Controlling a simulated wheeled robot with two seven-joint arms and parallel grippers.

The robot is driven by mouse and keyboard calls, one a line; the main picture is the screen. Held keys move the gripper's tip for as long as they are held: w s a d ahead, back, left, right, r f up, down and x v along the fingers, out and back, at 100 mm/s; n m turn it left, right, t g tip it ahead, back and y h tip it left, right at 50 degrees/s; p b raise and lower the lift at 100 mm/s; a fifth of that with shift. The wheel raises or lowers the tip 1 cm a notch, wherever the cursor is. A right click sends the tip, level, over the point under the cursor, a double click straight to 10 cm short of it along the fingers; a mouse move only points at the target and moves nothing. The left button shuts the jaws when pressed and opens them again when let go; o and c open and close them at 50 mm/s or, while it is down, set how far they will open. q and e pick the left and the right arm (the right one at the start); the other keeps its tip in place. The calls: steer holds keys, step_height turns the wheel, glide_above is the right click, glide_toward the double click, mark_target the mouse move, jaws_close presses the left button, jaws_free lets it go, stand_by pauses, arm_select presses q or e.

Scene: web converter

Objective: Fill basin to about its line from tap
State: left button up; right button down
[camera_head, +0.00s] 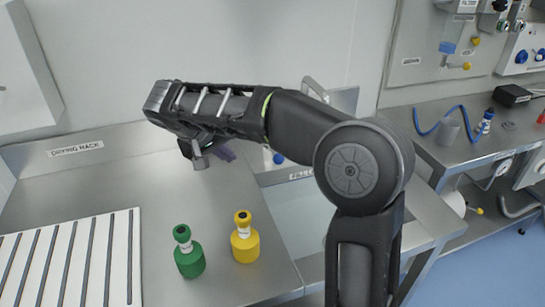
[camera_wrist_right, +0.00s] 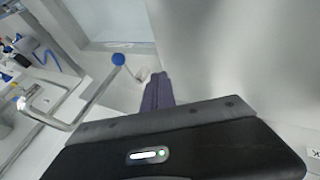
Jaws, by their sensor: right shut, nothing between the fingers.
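My right arm reaches up and bends left across the head view, partly hiding the sink area. My right gripper (camera_head: 222,151) is over the counter left of the tap, its dark purple fingers closed together and empty. In the right wrist view its fingers (camera_wrist_right: 158,90) point at pale surfaces, just right of a blue tap knob (camera_wrist_right: 118,59), apparently without touching it. The metal tap (camera_head: 314,90) shows partly behind my arm, with a blue knob (camera_head: 278,158) low at its left. The basin (camera_head: 290,220) is partly covered by my arm; no fill line or water is discernible.
A green bottle (camera_head: 189,255) and a yellow bottle (camera_head: 245,240) stand on the counter left of the basin. A white slatted drying rack (camera_head: 75,262) lies at the left. Another bench (camera_head: 440,152) with a blue hose (camera_head: 430,128) stands at the right.

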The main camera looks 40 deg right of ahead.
steer(key=d+m, duration=0.1)
steer(key=d+r+m, duration=0.1)
steer(key=shift+r+m+h, duration=0.1)
steer(key=shift+m+h, duration=0.2)
steer(key=shift+h, duration=0.1)
steer(key=p+x, duration=0.1)
steer(key=x, duration=0.4)
steer(key=p+x, duration=0.1)
steer(key=x, duration=0.4)
steer(key=shift+s+d, duration=0.2)
steer(key=shift+d, duration=0.1)
steer(key=d, duration=0.2)
steer(key=s+d+p, duration=0.1)
steer(key=shift+d+r, duration=0.1)
steer(key=shift+r, duration=0.25)
